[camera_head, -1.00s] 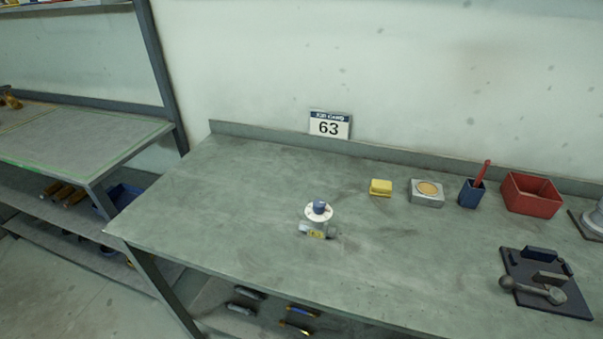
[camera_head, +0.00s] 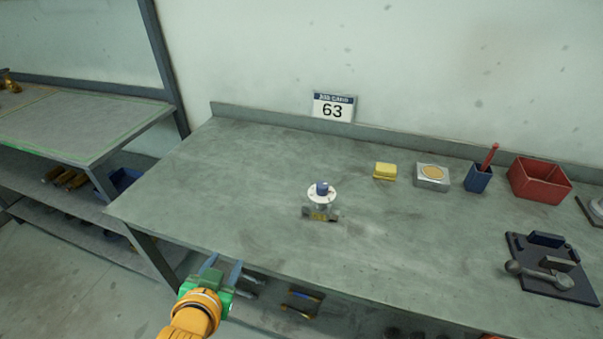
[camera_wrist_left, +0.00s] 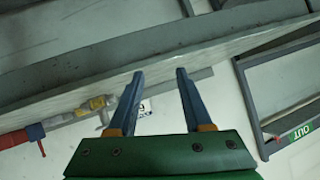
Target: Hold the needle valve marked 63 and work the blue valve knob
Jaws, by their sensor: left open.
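The needle valve (camera_head: 322,211) stands upright on the bench, left of its middle. It has a grey body, a yellow label too small to read, and a white disc. The blue knob (camera_head: 322,188) sits on top of the disc. My right gripper is not in view.
On the bench, right of the valve, are a yellow block (camera_head: 385,171), a grey box with a round tan top (camera_head: 432,176), a blue cup (camera_head: 478,178), a red bin (camera_head: 540,180) and a dark fixture with a lever (camera_head: 550,265). The bench around the valve is clear.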

